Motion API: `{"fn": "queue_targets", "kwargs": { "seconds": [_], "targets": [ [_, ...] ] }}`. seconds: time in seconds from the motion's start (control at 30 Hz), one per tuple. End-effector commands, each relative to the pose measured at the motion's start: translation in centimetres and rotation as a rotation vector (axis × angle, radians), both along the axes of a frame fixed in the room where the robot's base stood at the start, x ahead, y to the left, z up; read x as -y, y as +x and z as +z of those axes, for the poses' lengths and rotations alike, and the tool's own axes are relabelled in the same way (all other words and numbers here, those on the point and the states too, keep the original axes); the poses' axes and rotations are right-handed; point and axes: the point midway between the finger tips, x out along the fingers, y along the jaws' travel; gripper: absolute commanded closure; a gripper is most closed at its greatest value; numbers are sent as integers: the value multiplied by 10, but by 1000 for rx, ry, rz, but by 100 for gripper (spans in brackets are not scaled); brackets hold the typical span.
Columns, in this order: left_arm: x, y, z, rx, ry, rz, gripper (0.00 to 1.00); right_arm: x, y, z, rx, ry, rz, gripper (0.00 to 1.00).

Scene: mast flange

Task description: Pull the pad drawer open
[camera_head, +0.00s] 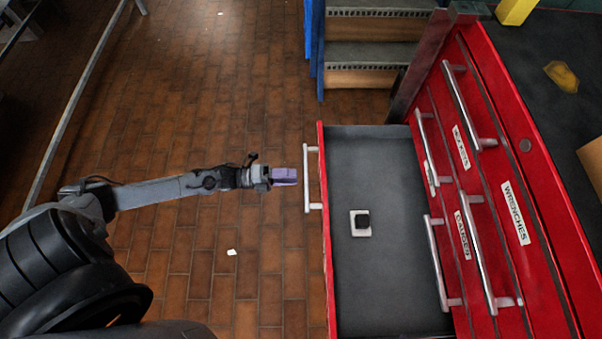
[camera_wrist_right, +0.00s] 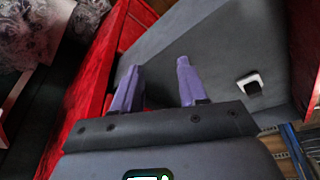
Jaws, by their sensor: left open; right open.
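A red-fronted drawer (camera_head: 323,262) with a grey floor stands pulled far out of the red cabinet. Its pale bar handle (camera_head: 307,180) is on the front's outer side. A small white square with a black block (camera_head: 361,222) lies inside the drawer; it also shows in the right wrist view (camera_wrist_right: 249,84). My left gripper (camera_head: 291,176), with purple fingers, is open just left of the handle and looks empty. My right gripper (camera_wrist_right: 159,66) is open and empty in the right wrist view, with the grey drawer interior beyond its fingers. It does not show in the head view.
The red cabinet (camera_head: 540,200) has several shut drawers with bar handles and white labels, one reading WRENCHES (camera_head: 516,212). A step unit (camera_head: 370,55) with blue posts stands at the back. The brown tiled floor (camera_head: 210,110) is mostly clear left of the drawer.

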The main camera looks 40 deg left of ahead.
Motion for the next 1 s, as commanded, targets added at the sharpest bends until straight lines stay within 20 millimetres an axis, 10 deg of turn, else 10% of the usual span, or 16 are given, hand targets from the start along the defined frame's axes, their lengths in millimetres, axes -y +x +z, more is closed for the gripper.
{"fn": "queue_targets", "kwargs": {
  "seconds": [0.4, 1.0],
  "targets": [
    [-36, -34, 0, -1, 1, 0, 60, -2, 0, 15, 1, 7, -5, 57],
    [-38, -39, 4, -6, 0, 0, 60, 0, 0, 20, 0, -1, 1, 57]
  ]
}}
